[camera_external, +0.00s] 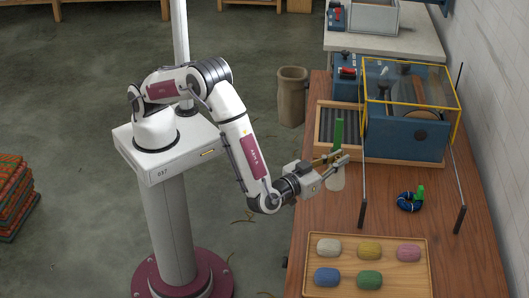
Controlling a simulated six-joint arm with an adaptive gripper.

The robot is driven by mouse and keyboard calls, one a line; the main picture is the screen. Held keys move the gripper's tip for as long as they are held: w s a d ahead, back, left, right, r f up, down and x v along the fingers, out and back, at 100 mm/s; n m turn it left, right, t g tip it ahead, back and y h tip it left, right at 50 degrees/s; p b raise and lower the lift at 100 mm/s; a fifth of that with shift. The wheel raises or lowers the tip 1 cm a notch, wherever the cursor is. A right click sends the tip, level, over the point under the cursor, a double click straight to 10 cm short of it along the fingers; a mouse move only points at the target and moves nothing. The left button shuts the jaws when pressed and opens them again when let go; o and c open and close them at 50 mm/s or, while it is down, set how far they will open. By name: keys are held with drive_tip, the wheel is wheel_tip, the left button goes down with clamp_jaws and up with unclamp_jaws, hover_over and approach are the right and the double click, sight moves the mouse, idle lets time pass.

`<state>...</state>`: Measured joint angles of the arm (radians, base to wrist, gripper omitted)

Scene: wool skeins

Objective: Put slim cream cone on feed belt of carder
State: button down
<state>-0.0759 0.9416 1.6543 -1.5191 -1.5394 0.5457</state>
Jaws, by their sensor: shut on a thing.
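The slim cream cone (335,181) shows just below the fingers of my gripper (336,162). My gripper is shut on it, and the fingers hide its upper part. I cannot tell whether its base touches the table. The carder (405,133) is a blue machine under a yellow-framed clear guard, beyond my gripper to the right. Its feed belt (326,125) is a dark ribbed surface in a wooden frame on the carder's left side. A green upright piece (339,132) shows just above my fingers, in front of the belt; I cannot tell what it belongs to.
A wooden tray (424,279) with several coloured wool skeins lies at the table's near end. A dark blue ring-shaped thing with a green part (409,202) lies to the right. Bare table lies between.

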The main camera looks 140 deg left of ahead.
wheel_tip(320, 180, up, 21)
drive_tip(key=s+a+r, duration=0.1)
drive_tip(key=s+a, duration=0.4)
drive_tip(key=a, duration=0.4)
drive_tip(key=s+a+r, duration=0.1)
drive_tip(key=s+a, duration=0.3)
drive_tip(key=a, duration=0.6)
drive_tip(key=s+a+f, duration=0.1)
drive_tip(key=s+a, duration=0.7)
drive_tip(key=s, duration=0.4)
drive_tip(key=s+a+f, duration=0.1)
drive_tip(key=s+a, duration=0.7)
drive_tip(key=s, duration=0.3)
wheel_tip(320, 180, down, 18)
drive_tip(key=shift+d+f, duration=0.15)
drive_tip(key=shift+d, duration=0.05)
drive_tip(key=shift+w, duration=0.1)
wheel_tip(320, 180, down, 6)
drive_tip(key=shift+f, duration=0.25)
